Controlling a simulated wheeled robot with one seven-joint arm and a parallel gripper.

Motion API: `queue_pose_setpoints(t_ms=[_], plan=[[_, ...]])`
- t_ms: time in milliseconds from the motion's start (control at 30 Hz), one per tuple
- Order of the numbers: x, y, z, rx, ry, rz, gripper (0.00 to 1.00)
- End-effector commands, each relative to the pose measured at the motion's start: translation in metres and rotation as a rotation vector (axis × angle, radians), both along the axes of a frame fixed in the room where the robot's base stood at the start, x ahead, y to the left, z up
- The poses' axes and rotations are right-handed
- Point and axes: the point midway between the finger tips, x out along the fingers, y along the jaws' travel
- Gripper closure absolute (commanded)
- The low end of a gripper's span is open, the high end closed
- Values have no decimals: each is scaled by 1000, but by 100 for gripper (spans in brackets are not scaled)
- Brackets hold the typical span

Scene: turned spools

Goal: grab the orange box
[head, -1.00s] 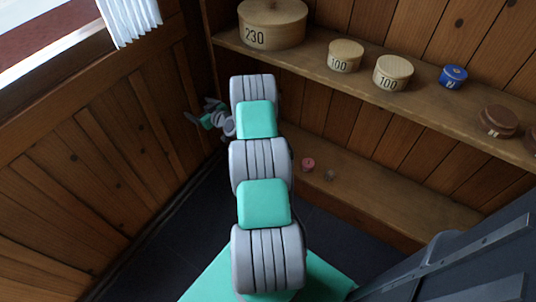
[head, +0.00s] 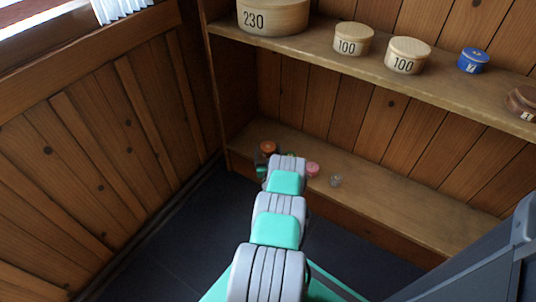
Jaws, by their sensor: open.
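A small round orange box (head: 268,147) sits on the lower shelf at its left end, just beyond the end of my arm. My gripper (head: 261,160) is mostly hidden behind my own arm; only a dark and teal part shows, just in front of and below the orange box in the picture. It is open. I cannot tell whether its fingers touch the box.
The lower shelf (head: 400,204) also holds a pink box (head: 312,169), a small clear or grey piece (head: 335,180) and something green (head: 290,154). The upper shelf (head: 440,75) above holds wooden boxes (head: 407,55) and a blue one (head: 473,61). A wooden wall (head: 100,160) stands at left.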

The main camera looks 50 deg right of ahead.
Motion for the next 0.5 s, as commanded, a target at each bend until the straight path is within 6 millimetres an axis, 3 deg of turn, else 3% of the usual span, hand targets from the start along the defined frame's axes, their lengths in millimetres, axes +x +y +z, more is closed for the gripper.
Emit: queue_pose_setpoints(t_ms=[300,500], plan=[[5,-7,1,0,0,-1,12],[5,-7,1,0,0,-1,29]])
